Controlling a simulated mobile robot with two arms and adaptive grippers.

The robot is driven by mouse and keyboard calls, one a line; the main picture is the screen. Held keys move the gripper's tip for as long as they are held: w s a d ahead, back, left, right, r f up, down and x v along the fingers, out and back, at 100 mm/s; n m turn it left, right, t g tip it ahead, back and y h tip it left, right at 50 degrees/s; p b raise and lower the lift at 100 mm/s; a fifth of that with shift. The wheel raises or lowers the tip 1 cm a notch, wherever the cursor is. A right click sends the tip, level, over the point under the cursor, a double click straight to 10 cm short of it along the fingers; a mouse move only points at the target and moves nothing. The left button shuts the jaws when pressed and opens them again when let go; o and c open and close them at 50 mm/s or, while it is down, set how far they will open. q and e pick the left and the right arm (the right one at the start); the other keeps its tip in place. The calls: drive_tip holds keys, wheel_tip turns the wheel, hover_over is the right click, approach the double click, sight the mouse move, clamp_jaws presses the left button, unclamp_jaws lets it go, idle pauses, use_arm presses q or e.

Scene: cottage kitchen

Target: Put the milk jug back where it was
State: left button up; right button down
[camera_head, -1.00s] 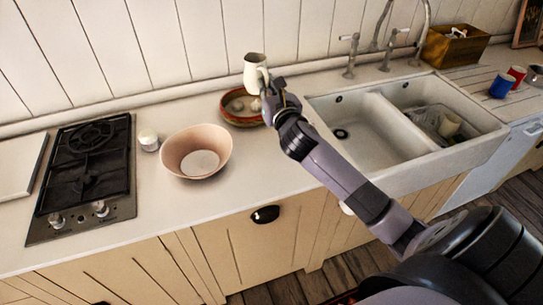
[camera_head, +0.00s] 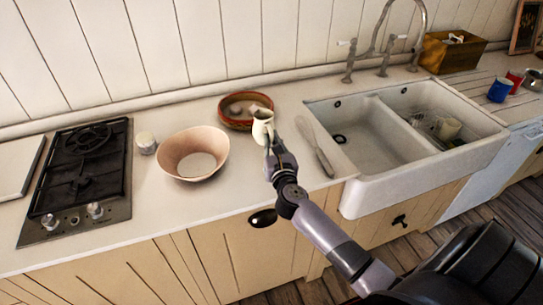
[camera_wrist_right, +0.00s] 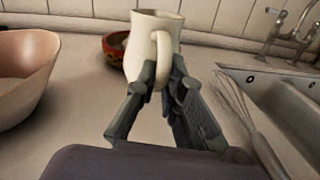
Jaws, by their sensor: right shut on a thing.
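The cream milk jug (camera_head: 262,127) is upright in front of the red-rimmed bowl, between the pink bowl and the sink. My right gripper (camera_head: 271,150) is shut on its handle side. In the right wrist view the jug (camera_wrist_right: 150,42) fills the top middle, with its handle between the fingertips of my right gripper (camera_wrist_right: 166,82). I cannot tell whether the jug's base touches the worktop, as the fingers hide it. My left gripper is not in view.
The pink bowl (camera_head: 194,153) stands left of the jug and the red-rimmed bowl (camera_head: 240,121) behind it. A whisk (camera_head: 318,150) lies to the right, beside the white sink (camera_head: 352,186). A hob (camera_head: 80,170) and a small white pot (camera_head: 146,143) are further left.

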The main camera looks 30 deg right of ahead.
drive_tip(key=shift+f+b, duration=0.8)
drive_tip(key=shift+f, duration=1.45)
drive_tip(key=shift+f, duration=0.1)
drive_tip(key=shift+f, duration=0.1)
drive_tip(key=c, duration=1.7)
unclamp_jaws()
drive_tip(key=shift+r, duration=0.2)
drive_tip(key=shift+s+a+f, duration=0.1)
drive_tip(key=shift+s+a, duration=0.05)
drive_tip(key=shift+s, duration=0.15)
drive_tip(key=b+v, duration=0.1)
drive_tip(key=v, duration=1)
drive_tip(key=shift+s+b, duration=0.25)
drive_tip(key=shift+b, duration=0.1)
